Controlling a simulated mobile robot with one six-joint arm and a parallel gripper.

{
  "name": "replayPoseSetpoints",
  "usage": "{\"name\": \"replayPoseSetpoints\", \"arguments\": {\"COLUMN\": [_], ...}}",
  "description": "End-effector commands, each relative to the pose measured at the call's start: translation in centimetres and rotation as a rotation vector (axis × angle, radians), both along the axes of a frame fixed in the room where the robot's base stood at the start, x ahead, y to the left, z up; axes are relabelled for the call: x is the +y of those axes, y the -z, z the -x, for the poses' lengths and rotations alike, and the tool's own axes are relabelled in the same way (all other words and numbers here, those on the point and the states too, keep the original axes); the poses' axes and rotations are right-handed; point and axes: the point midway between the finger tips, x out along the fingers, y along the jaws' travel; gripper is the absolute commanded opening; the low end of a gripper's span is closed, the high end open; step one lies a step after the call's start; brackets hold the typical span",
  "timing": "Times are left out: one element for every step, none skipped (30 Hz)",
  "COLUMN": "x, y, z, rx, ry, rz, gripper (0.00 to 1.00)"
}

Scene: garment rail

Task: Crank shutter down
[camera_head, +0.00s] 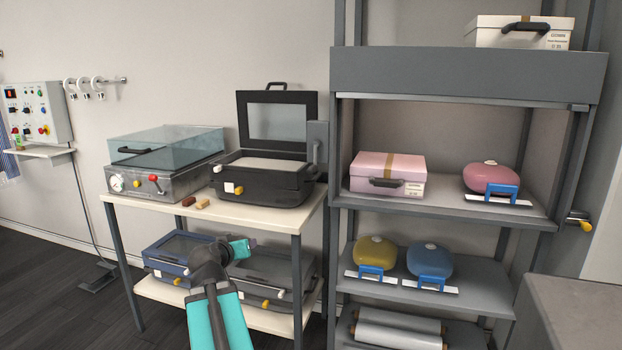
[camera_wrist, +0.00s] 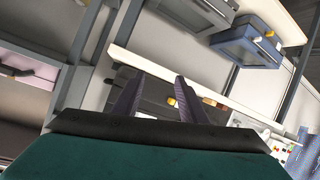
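The grey shutter housing (camera_head: 468,76) spans the top of the shelf unit at the right in the head view. The shutter looks rolled up, with a thin bar (camera_head: 460,101) just under the housing and the bay below open. A yellow-ended crank handle (camera_head: 585,226) sticks out at the unit's right side. My gripper (camera_head: 242,248) is in front of the left table's lower shelf, well left of the crank and apart from it. In the wrist view my gripper (camera_wrist: 155,86) has its two dark fingers spread, with nothing held between them.
A pink box (camera_head: 388,174) and a pink case (camera_head: 490,176) sit in the bay below the shutter. The left table (camera_head: 255,222) carries an open black case (camera_head: 263,187). A grey counter (camera_head: 575,315) stands at front right, below the crank.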

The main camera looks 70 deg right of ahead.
Motion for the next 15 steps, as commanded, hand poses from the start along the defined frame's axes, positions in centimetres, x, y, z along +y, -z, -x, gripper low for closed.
{"name": "replayPoseSetpoints", "arguments": {"x": [-1.0, -1.5, -2.1, -2.6, -3.0, -3.5, -3.8, -4.1, -4.5, -4.7, -4.8, -5.0, -5.1, -5.2, -5.3], "y": [-1.6, -2.7, -4.1, -5.2, -6.3, -7.7, -8.8, -9.8, -11.2, -12.2, -13.2, -14.3, -15.1, -15.9, -16.7], "z": [1.3, 2.1, 3.1, 3.9, 4.7, 5.8, 6.6, 7.4, 8.5, 9.3, 10.1, 11.1, 11.7, 12.4, 13.1], "rx": [-0.021, -0.031, -0.047, -0.059, -0.068, -0.082, -0.092, -0.102, -0.114, -0.122, -0.130, -0.141, -0.146, -0.152, -0.158], "ry": [0.023, 0.035, 0.052, 0.064, 0.076, 0.092, 0.105, 0.116, 0.130, 0.141, 0.152, 0.165, 0.172, 0.181, 0.190], "rz": [0.035, 0.055, 0.082, 0.103, 0.124, 0.150, 0.172, 0.194, 0.221, 0.240, 0.259, 0.282, 0.299, 0.315, 0.331], "gripper": [0.39, 0.39, 0.39, 0.39, 0.39, 0.39, 0.39, 0.39, 0.39, 0.39, 0.39, 0.39, 0.39, 0.39, 0.39]}}
